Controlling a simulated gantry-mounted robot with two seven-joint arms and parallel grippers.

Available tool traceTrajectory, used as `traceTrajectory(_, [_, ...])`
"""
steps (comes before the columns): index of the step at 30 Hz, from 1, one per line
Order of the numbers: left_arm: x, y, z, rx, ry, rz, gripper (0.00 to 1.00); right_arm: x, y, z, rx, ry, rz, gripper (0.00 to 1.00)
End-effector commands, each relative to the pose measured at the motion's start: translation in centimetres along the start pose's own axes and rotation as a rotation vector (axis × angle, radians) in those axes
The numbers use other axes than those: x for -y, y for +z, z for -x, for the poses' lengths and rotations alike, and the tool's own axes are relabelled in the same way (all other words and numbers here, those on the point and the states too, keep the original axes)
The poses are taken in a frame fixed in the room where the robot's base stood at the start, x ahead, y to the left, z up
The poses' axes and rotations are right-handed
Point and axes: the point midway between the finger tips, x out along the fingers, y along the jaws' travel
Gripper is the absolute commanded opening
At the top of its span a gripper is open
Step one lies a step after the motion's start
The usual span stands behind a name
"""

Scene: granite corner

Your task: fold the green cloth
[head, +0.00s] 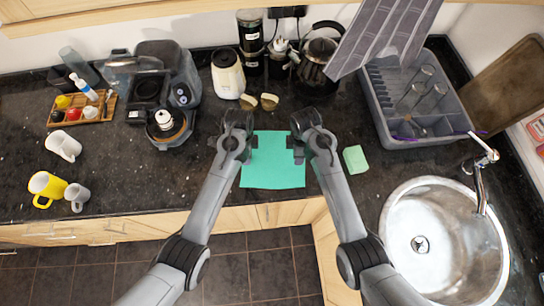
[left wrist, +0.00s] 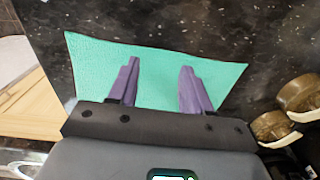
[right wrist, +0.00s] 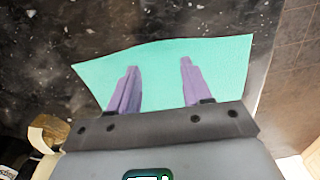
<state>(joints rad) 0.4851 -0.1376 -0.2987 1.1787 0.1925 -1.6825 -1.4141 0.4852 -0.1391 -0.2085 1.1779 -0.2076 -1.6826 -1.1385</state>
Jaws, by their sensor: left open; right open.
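The green cloth (head: 273,170) lies flat and spread out on the dark granite counter, close to its front edge. It also fills the middle of the left wrist view (left wrist: 155,72) and the right wrist view (right wrist: 160,75). My left gripper (head: 248,142) is over the cloth's left side, toward its back corner. Its two purple fingers (left wrist: 158,80) stand apart with nothing between them but cloth below. My right gripper (head: 298,143) is over the right side, also toward the back. Its fingers (right wrist: 157,85) are apart and empty. I cannot tell whether any fingertip touches the cloth.
A green sponge (head: 355,159) lies right of the cloth. Two small brown-and-cream pieces (head: 259,102) sit behind it. The sink (head: 440,240) and dish rack (head: 415,105) are at right. A coffee machine (head: 165,95) and mugs (head: 48,188) stand at left.

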Motion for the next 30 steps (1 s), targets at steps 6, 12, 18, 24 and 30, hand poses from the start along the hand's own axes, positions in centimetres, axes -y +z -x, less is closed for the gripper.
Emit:
traceTrajectory(6, [-0.04, 0.02, -0.63, 0.000, 0.001, 0.001, 0.49, 0.03, 0.05, -0.64, 0.001, -0.001, -0.001, 0.49])
traceTrajectory(12, [-0.04, 0.02, -0.63, 0.000, 0.001, 0.001, 0.49, 0.03, 0.05, -0.64, 0.001, -0.001, -0.001, 0.49])
traceTrajectory(18, [-0.03, 0.02, -0.96, 0.000, 0.000, 0.001, 0.47, 0.02, 0.04, -0.96, 0.001, 0.000, -0.001, 0.47])
traceTrajectory(24, [-0.06, 0.04, -0.95, 0.000, 0.001, 0.001, 0.32, 0.04, 0.05, -0.94, 0.001, -0.001, -0.001, 0.32])
traceTrajectory(30, [-0.07, 0.05, -0.97, 0.001, 0.002, 0.001, 0.17, 0.05, 0.05, -0.95, 0.001, -0.001, -0.001, 0.17])
